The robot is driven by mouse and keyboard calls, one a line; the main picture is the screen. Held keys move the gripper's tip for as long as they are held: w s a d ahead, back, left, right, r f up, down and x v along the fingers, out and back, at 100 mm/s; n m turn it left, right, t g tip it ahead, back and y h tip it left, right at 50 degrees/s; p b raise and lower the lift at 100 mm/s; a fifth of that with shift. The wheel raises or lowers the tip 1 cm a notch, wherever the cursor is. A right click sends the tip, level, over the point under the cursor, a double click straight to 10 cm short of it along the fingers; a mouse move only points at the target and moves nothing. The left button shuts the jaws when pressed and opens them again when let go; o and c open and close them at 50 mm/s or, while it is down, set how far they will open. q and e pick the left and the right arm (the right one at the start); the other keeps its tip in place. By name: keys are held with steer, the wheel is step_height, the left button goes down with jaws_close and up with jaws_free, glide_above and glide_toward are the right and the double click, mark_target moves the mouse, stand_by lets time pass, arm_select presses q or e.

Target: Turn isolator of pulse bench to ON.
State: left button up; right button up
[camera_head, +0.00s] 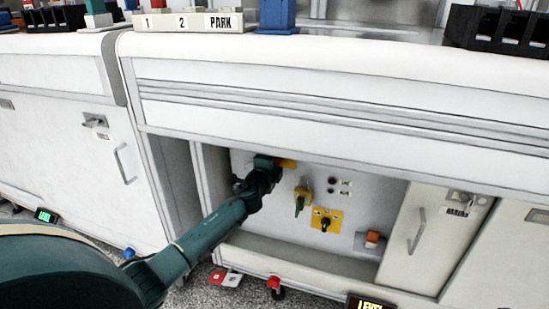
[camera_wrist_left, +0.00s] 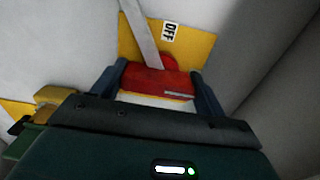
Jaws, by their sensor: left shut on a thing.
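The isolator's red handle (camera_wrist_left: 150,78) sits on a yellow plate (camera_wrist_left: 195,45) in the left wrist view, with an OFF label beside a pale bar that runs up and away from the handle. My left gripper (camera_wrist_left: 157,88) has one finger on each side of the red handle and is shut on it. In the head view my left arm reaches into the bench recess, and my left gripper (camera_head: 264,170) hides the handle. Only an edge of the yellow plate (camera_head: 288,163) shows there. My right gripper is not in view.
The recess has a side wall on the left and a cabinet door (camera_head: 425,230) on the right.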

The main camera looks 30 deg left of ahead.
arm_select(q)
steer(key=o, duration=1)
steer(key=shift+s, duration=0.1)
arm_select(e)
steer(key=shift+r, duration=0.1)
arm_select(q)
steer(key=shift+s+d, duration=0.1)
steer(key=shift+s, duration=0.15)
steer(key=p+v, duration=0.3)
steer(key=v, duration=0.9)
steer(key=shift+s, duration=0.3)
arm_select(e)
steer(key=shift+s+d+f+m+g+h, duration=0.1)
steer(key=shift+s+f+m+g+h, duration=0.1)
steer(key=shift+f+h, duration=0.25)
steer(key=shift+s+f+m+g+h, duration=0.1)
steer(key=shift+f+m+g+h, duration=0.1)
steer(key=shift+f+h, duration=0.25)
arm_select(q)
steer(key=shift+f, duration=0.1)
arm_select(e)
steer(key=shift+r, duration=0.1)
